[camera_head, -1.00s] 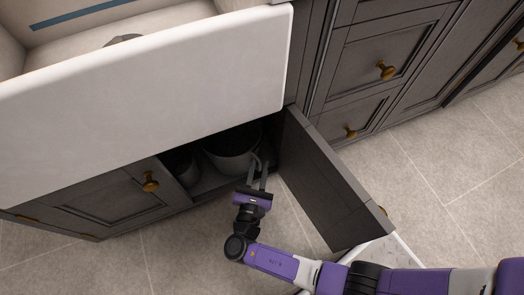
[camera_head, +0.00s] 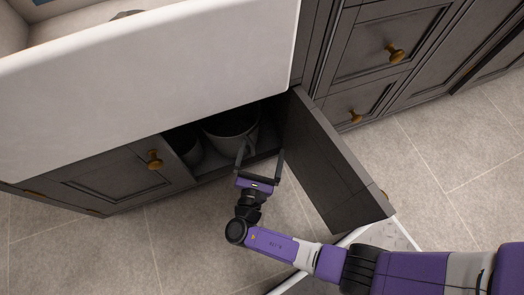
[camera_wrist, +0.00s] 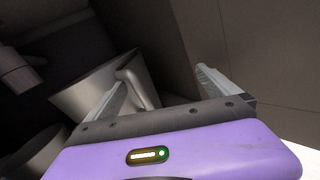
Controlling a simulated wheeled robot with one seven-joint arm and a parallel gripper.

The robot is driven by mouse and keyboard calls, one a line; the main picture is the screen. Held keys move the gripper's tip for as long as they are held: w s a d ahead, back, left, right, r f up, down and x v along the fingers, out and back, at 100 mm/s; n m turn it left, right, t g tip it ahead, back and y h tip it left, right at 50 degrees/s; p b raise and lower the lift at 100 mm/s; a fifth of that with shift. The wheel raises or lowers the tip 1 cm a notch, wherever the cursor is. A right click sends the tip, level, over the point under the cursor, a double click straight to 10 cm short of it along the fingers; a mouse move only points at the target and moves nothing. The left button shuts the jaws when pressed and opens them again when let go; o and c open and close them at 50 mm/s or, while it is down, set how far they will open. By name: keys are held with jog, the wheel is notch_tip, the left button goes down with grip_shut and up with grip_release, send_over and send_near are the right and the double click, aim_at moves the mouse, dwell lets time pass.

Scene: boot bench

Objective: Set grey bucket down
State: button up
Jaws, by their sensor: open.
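The grey bucket (camera_head: 232,128) stands inside the open cabinet under the sink, toward its right side.
A second grey container (camera_head: 184,145) stands left of the bucket in the cabinet. The open cabinet door (camera_head: 335,170) stands close to the right of my gripper. The white sink (camera_head: 150,80) overhangs the opening. Tiled floor (camera_head: 190,225) in front is clear.

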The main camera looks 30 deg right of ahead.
jog(key=shift+a+r, duration=0.1)
jog(key=p+v, duration=0.1)
jog(key=v, duration=0.6)
jog(key=shift+s+a+p, duration=0.25)
jog(key=shift+s+p, duration=0.05)
jog(key=shift+p, duration=0.05)
grip_shut()
jog(key=shift+r, duration=0.1)
dwell(1.0)
